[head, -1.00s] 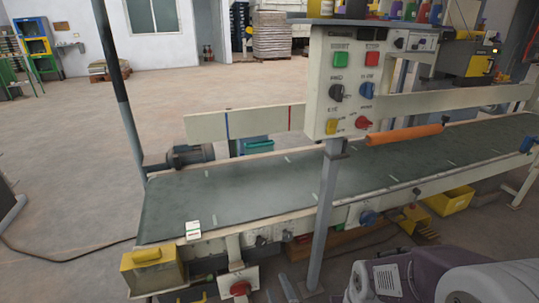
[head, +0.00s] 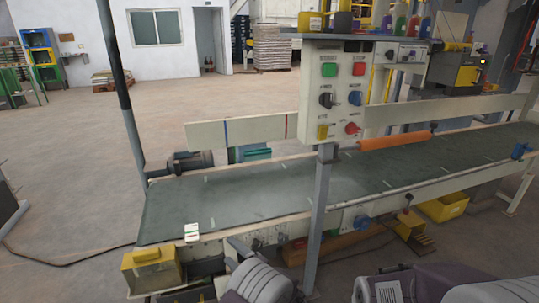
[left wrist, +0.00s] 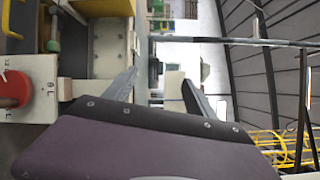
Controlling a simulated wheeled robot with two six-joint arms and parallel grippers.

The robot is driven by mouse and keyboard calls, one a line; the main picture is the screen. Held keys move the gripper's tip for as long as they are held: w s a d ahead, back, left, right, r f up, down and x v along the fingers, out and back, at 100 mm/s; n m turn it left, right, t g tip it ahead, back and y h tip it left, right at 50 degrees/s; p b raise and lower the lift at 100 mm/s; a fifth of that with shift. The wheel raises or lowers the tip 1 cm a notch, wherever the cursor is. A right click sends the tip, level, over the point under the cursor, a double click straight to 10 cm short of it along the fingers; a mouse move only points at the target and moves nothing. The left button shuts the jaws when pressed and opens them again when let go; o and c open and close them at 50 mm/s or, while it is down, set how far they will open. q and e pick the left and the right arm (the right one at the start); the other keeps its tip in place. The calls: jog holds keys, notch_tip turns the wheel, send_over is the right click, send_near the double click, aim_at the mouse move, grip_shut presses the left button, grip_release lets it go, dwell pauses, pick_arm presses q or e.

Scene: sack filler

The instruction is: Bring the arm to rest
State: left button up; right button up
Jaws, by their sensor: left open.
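My left gripper (left wrist: 160,82) shows in the left wrist view with its two grey fingers spread apart and nothing between them. Its purple and dark housing fills the bottom of that view. In the head view, a grey and purple part of my left arm (head: 258,284) is at the bottom edge, in front of the conveyor. Its fingers are not clear there. Part of my other arm (head: 430,286) lies along the bottom right edge; its gripper is out of frame.
A green conveyor belt (head: 270,195) runs across the head view. A control panel (head: 329,100) stands on a grey post (head: 319,215) close to my left arm. A yellow box (head: 150,270) is at the near left, and a yellow bin (head: 443,208) is under the conveyor. Open floor lies behind.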

pick_arm(q)
jog(key=s+a+r+n+g+y, duration=0.1)
jog(key=s+a+r+n+g, duration=0.15)
jog(key=a, duration=0.35)
jog(key=s+a+r+n+g+y, duration=0.1)
jog(key=s+a+r+n+g, duration=0.2)
jog(key=a, duration=0.4)
jog(key=s+a+n+g+h, duration=0.45)
jog(key=s+a+g, duration=0.3)
jog(key=s, duration=0.35)
jog(key=s+d+f+n+g+h, duration=0.1)
jog(key=s+d+f+n+h, duration=0.15)
jog(key=s+h, duration=0.4)
jog(key=s+d+f+t+h, duration=0.1)
jog(key=s+d+f+h, duration=0.3)
jog(key=d, duration=0.6)
notch_tip(320, 180, up, 35)
jog(key=w+d+t+p, duration=0.1)
jog(key=p, duration=3.4)
jog(key=shift+w+d+f+m+p, duration=0.15)
jog(key=shift+w+d+m+p, duration=0.1)
jog(key=shift+w+m+p, duration=0.1)
